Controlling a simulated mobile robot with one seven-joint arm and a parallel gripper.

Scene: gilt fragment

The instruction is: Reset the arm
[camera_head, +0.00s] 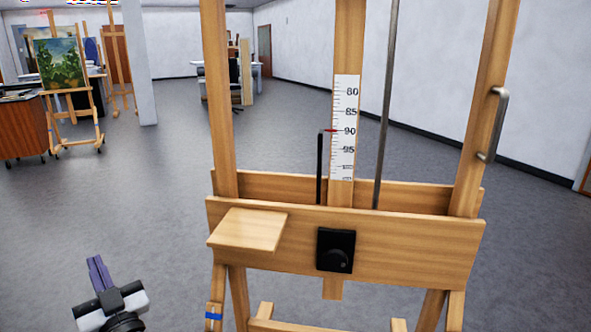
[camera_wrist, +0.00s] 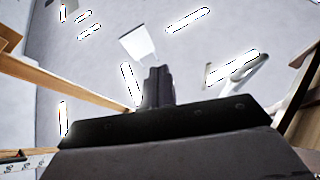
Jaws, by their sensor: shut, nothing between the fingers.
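My gripper (camera_head: 97,270) is at the lower left of the head view, pointing upward, with its two dark fingers together and nothing between them. It is apart from the wooden easel (camera_head: 345,245), to the left of its small shelf. In the wrist view my gripper (camera_wrist: 156,84) shows as a dark shut pair of fingers against the pale ceiling. Most of my arm is out of view in the head view.
A painting (camera_head: 61,63) on another easel and a wooden cabinet (camera_head: 20,130) stand far left. Grey floor (camera_head: 180,190) between is clear.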

